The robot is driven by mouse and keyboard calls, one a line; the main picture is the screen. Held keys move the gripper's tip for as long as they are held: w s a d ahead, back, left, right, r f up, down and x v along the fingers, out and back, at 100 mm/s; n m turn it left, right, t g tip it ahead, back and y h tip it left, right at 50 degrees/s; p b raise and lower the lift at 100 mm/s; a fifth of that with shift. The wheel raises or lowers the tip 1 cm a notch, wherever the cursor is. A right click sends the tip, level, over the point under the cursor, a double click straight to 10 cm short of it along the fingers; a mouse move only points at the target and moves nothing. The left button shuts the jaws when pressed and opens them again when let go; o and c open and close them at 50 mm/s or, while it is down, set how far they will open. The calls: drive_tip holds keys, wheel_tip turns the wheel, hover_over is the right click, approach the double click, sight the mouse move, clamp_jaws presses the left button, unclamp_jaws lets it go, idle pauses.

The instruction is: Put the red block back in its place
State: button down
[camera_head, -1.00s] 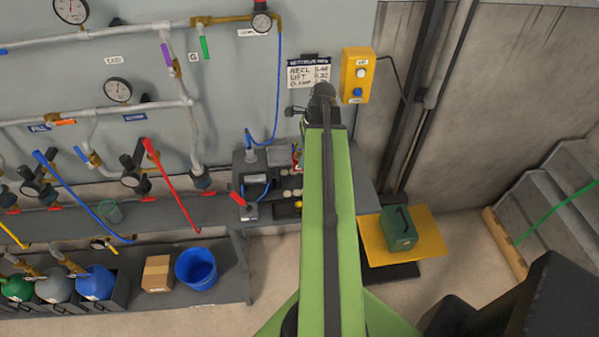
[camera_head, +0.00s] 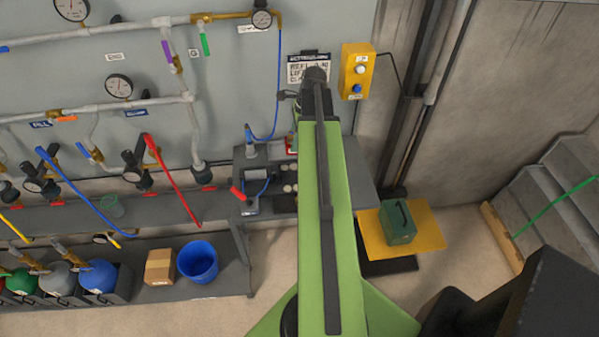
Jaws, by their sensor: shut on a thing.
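My green arm (camera_head: 332,215) reaches up the middle of the head view, and its dark end (camera_head: 316,76) is in front of the wall sign. I cannot make out my gripper; the arm hides what is behind it. I cannot identify a red block for sure. A small red edge (camera_head: 291,146) shows just left of the arm above the grey bench (camera_head: 222,211). Too little of it shows to tell what it is or whether it is held.
A machine with a red lever (camera_head: 237,192) stands on the bench, left of my arm. A yellow control box (camera_head: 356,72) is on the wall. A green case (camera_head: 399,223) rests on a yellow platform (camera_head: 427,233). A blue bucket (camera_head: 198,262) and cardboard box (camera_head: 160,266) stand below.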

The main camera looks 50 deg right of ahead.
drive_tip(key=w+d, duration=0.2)
drive_tip(key=w, duration=0.8)
drive_tip(key=shift+w+d, duration=0.2)
drive_tip(key=shift+d, duration=0.15)
idle(0.3)
drive_tip(key=shift+f+b, duration=5.35)
drive_tip(key=c, duration=0.7)
unclamp_jaws()
drive_tip(key=shift+o, duration=0.2)
